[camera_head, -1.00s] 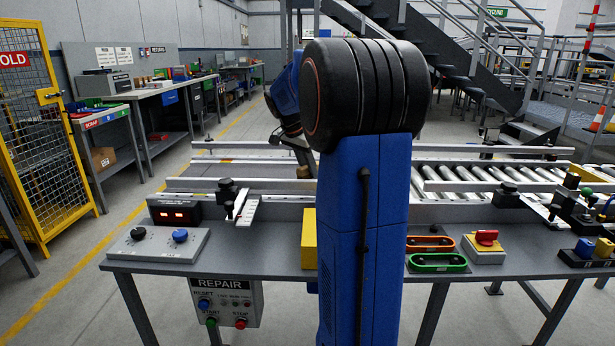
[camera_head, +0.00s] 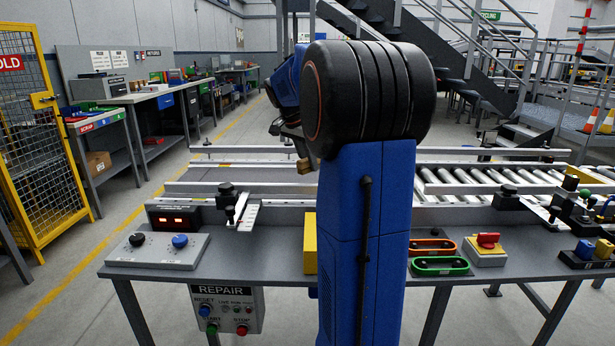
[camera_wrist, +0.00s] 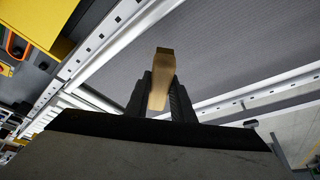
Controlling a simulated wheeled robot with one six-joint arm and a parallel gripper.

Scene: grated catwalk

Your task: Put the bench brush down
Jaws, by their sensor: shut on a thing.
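The bench brush shows as a tan wooden piece (camera_wrist: 160,80) between the two dark fingers of my gripper (camera_wrist: 161,98) in the wrist view. My gripper is shut on it. In the head view, my gripper (camera_head: 296,146) is left of my blue arm column, above the railed conveyor behind the bench. The brush's tan end (camera_head: 305,166) shows just below it, seemingly clear of the surface. I cannot make out the bristles. My arm hides part of the space to the right of the gripper.
The grey bench (camera_head: 270,262) holds a display box (camera_head: 173,216), a knob panel (camera_head: 158,250), a yellow block (camera_head: 310,243), orange and green handles (camera_head: 440,265), and a red switch (camera_head: 487,247). Metal rails (camera_head: 240,188) cross behind it. The bench left of the yellow block has bare room.

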